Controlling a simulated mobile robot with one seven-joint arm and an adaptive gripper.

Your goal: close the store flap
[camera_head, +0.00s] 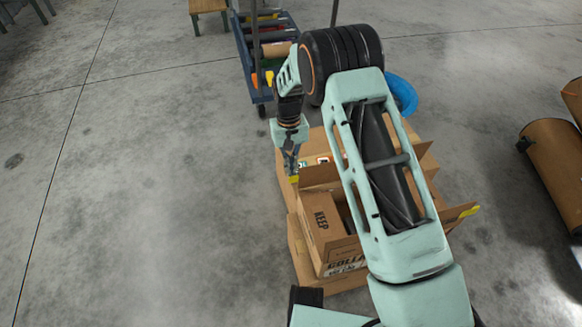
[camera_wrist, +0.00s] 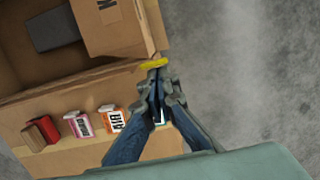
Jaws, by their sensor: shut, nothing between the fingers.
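An open cardboard box (camera_head: 345,265) stands under my arm, with "KEEP" printed on a cardboard panel (camera_head: 318,217). I cannot tell for sure which panel is the store flap. A yellow tab (camera_head: 293,179) sits on a cardboard edge at my fingertips, and it also shows in the wrist view (camera_wrist: 153,63). A second yellow tab (camera_head: 468,212) is on a flap sticking out to the right. My gripper (camera_head: 292,172) is shut and empty, pointing down right beside the first tab; its fingertips (camera_wrist: 158,78) seem close to it, contact unclear. My arm hides part of the box.
In the wrist view, small cartons (camera_wrist: 79,124) and a red block (camera_wrist: 44,129) stand on cardboard beside the opening. A dark block (camera_wrist: 54,24) lies inside. A blue cart (camera_head: 262,60) is behind, a brown cylinder (camera_head: 555,165) at right. Floor at left is clear.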

